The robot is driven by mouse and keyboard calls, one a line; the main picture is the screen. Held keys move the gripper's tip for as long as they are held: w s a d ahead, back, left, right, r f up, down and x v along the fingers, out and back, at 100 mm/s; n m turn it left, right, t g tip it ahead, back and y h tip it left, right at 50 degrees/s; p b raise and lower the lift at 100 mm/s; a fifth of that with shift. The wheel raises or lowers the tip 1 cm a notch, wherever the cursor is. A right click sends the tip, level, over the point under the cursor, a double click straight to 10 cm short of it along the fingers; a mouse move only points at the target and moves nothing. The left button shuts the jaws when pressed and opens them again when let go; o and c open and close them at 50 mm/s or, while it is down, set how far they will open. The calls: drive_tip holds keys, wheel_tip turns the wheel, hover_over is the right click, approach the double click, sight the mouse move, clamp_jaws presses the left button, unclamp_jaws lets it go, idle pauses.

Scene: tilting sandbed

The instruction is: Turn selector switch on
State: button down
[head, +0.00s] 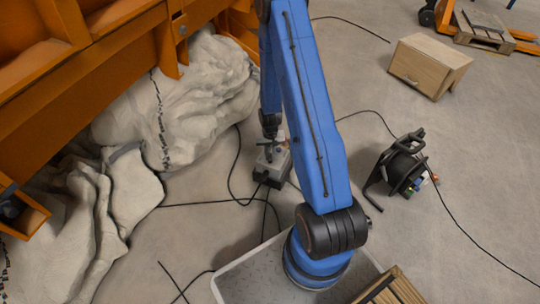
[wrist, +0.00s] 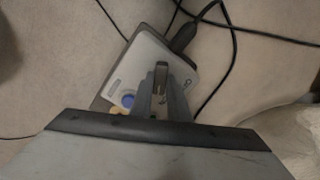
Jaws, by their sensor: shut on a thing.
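A small grey control box (wrist: 144,62) with dark edges lies on the floor, and it also shows in the head view (head: 272,168). A round blue button (wrist: 128,100) and a yellowish part (wrist: 117,110) sit on its face. My gripper (wrist: 161,78) is over the box's face and shut on the selector switch. The switch is mostly hidden by the fingers, so I cannot tell its exact angle. In the head view my gripper (head: 269,150) reaches down onto the box from above.
Black cables (head: 236,190) run across the floor around the box. Grey rock-like mass (head: 200,95) and an orange frame (head: 90,60) stand at the left. A cable reel (head: 402,165) and wooden cabinet (head: 425,65) stand at the right, with free floor between.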

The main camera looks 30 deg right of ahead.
sight(270, 156)
drive_tip(key=c, duration=1.7)
unclamp_jaws()
drive_tip(key=shift+r, duration=8.7)
